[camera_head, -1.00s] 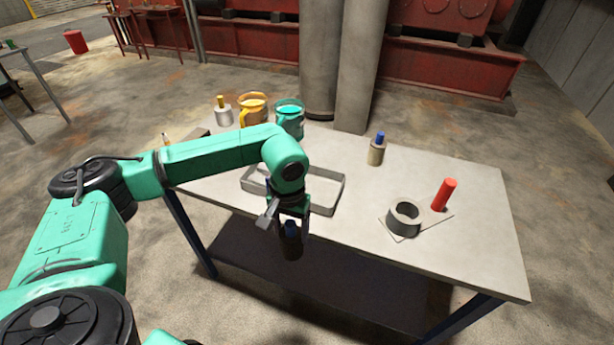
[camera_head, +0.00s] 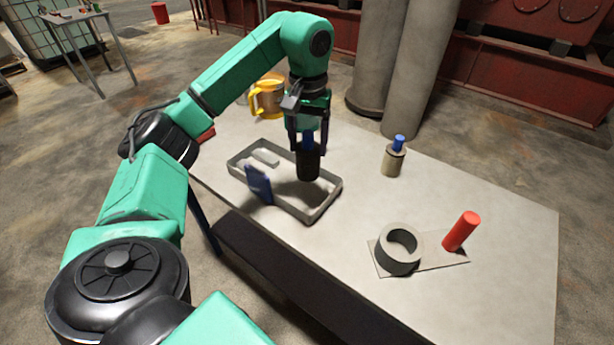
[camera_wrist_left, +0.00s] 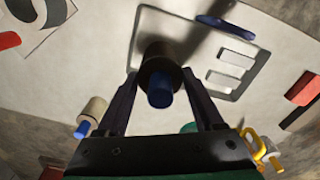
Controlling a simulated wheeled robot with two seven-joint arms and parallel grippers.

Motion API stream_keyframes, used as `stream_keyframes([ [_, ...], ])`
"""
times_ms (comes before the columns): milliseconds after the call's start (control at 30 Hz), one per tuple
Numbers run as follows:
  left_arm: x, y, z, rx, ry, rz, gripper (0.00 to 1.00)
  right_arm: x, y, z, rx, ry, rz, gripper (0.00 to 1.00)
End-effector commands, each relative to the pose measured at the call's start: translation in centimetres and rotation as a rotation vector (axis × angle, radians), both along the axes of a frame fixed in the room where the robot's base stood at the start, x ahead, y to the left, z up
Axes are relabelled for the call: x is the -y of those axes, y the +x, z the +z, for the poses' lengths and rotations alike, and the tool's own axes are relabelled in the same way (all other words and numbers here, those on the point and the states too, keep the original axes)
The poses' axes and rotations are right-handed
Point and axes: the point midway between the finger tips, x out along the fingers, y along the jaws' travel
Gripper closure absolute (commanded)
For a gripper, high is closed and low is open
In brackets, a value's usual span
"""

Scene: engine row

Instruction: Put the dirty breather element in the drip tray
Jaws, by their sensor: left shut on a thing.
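My left gripper (camera_head: 308,143) points down and is shut on the dirty breather element (camera_head: 308,166), a dark cylinder with a blue top. The element hangs upright over the right part of the drip tray (camera_head: 328,203), a shallow grey rectangular tray on the table. A dark shadow lies on the tray floor below it; the exact gap is hard to judge. In the left wrist view the element (camera_wrist_left: 158,76) shows between the fingers, with the tray (camera_wrist_left: 137,40) behind it. My right gripper is not in view.
A dark blue flat piece (camera_head: 258,184) stands at the tray's near-left wall. A beige cylinder with a blue top (camera_head: 393,160) stands to the right. A grey ring (camera_head: 398,250) and red cylinder (camera_head: 461,231) stand on a plate. A yellow mug (camera_head: 269,98) is behind the arm.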

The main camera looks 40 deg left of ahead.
Motion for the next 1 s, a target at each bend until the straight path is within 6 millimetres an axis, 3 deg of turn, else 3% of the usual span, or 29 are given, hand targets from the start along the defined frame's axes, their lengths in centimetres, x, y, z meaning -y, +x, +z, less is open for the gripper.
stream_keyframes([
  [67, 0.0, -0.1, -2.3, -0.005, 0.002, -0.001, 0.93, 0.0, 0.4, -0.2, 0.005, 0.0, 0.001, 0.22],
  [400, 0.0, 0.0, -7.6, -0.002, 0.001, -0.001, 0.93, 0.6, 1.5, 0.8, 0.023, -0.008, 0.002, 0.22],
  [700, 0.0, 0.0, -8.1, 0.001, 0.001, -0.001, 0.93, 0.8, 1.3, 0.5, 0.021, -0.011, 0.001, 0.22],
  [733, 0.0, 0.0, -8.1, 0.001, 0.001, -0.001, 0.27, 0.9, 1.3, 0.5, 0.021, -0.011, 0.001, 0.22],
  [800, 0.0, 0.0, -8.0, 0.001, 0.001, -0.001, 0.01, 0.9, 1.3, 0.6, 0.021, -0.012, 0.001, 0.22],
  [1000, 0.0, 0.0, -8.0, 0.001, 0.001, -0.001, 0.01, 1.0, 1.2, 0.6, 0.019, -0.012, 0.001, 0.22],
])
